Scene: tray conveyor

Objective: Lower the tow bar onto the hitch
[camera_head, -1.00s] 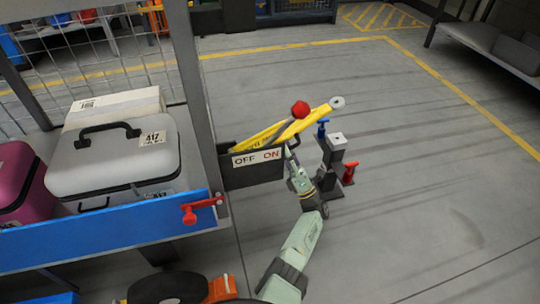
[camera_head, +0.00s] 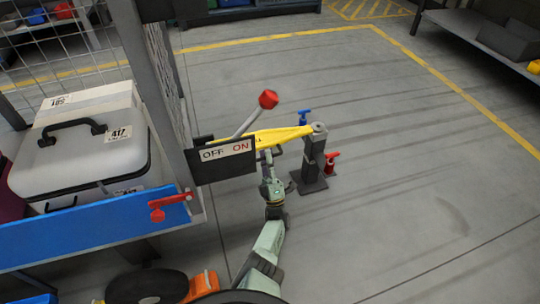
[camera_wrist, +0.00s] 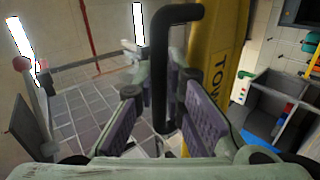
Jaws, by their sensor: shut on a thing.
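The yellow tow bar (camera_head: 285,136) reaches out from the cart, nearly level, and its grey ring end (camera_head: 319,128) sits at the top of the dark hitch post (camera_head: 313,160). From this angle the ring looks to be on the post; whether it is fully seated I cannot tell. My gripper (camera_head: 268,156) is below the bar near its middle. In the wrist view the fingers are closed around the black handle (camera_wrist: 160,70) beside the yellow bar (camera_wrist: 213,60) marked TOW. The hitch is not clear in the wrist view.
A lever with a red ball (camera_head: 268,99) rises behind the OFF/ON plate (camera_head: 225,149). A blue handle (camera_head: 305,117) and a red one (camera_head: 331,160) flank the post. The cart carries a grey case (camera_head: 80,150) and has a red latch (camera_head: 168,203). Floor to the right is clear.

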